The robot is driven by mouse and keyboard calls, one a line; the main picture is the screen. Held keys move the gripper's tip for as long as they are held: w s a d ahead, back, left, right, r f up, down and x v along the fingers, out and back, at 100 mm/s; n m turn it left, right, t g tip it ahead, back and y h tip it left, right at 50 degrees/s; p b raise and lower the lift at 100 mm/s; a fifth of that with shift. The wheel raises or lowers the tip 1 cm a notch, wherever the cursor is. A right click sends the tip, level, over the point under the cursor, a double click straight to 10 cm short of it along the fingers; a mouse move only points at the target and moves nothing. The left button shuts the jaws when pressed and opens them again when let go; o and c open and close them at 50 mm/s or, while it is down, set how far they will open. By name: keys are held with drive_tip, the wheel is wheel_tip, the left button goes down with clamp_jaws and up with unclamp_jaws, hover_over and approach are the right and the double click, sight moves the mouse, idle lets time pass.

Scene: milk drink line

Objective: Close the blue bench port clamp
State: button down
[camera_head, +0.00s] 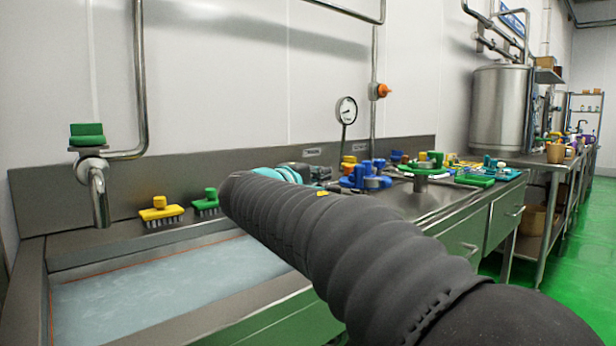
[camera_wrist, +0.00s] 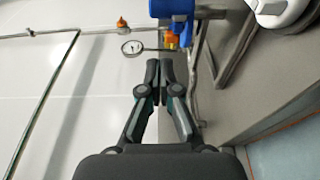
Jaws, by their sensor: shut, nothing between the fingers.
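Blue fittings that look like the blue bench port clamp (camera_head: 365,180) stand on the steel bench, just right of my gripper in the head view. In the wrist view a blue body with a metal piece (camera_wrist: 172,8) is cut off by the top edge. Whether its clamp is open or closed cannot be told. My gripper (camera_wrist: 160,72) is shut and empty, its fingertips together and apart from the blue body. In the head view my gripper (camera_head: 308,172) shows small beyond my dark sleeved arm, which hides part of the bench.
A water-filled sink (camera_head: 170,285) lies at left, with a yellow brush (camera_head: 160,210) and a green brush (camera_head: 206,203) on its back ledge. A pressure gauge (camera_head: 346,110) rises behind the bench. A green-topped fitting (camera_head: 428,165) and several coloured parts crowd the bench to the right.

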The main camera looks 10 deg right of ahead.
sight(363, 175)
drive_tip(key=w+d, duration=0.2)
drive_tip(key=d, duration=0.3)
drive_tip(key=shift+w+d, duration=0.25)
drive_tip(key=shift+d, duration=0.15)
drive_tip(key=shift+s, duration=0.1)
